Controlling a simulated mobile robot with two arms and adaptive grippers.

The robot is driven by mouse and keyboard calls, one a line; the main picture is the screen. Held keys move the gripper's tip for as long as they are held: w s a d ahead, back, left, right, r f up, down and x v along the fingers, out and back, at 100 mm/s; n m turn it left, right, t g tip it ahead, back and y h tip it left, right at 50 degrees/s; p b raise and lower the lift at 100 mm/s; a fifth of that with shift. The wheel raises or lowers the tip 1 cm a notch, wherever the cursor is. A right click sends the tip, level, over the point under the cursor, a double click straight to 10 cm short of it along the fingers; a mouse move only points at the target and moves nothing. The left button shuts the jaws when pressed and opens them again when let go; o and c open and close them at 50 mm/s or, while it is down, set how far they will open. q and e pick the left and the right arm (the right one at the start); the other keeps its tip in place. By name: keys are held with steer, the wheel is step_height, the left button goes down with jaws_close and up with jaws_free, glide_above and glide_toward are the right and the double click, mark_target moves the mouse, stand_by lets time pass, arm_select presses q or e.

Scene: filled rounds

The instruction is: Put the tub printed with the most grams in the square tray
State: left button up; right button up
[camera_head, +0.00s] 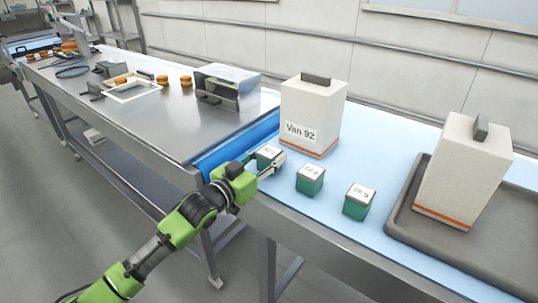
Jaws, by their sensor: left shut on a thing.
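Three small green tubs with pale printed tops stand in a row on the light blue surface. My left gripper (272,167) is shut on the leftmost tub (266,153), which its fingers partly cover. The middle tub (310,179) and the right tub (358,201) stand free and upright. The tops carry gram numbers, too small to read surely. A pale square frame-like tray (148,92) lies on the steel table at the left. My right gripper is not in view.
A white box marked "Van 92" (303,140) stands behind the tubs. Another white box (466,165) stands in a grey tray (430,240) at the right. A shiny metal box (232,92) and several orange-brown round items (187,80) are on the steel table (165,125).

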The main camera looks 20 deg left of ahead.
arm_select(q)
steer(key=shift+f, duration=0.2)
steer(key=o, duration=1.1)
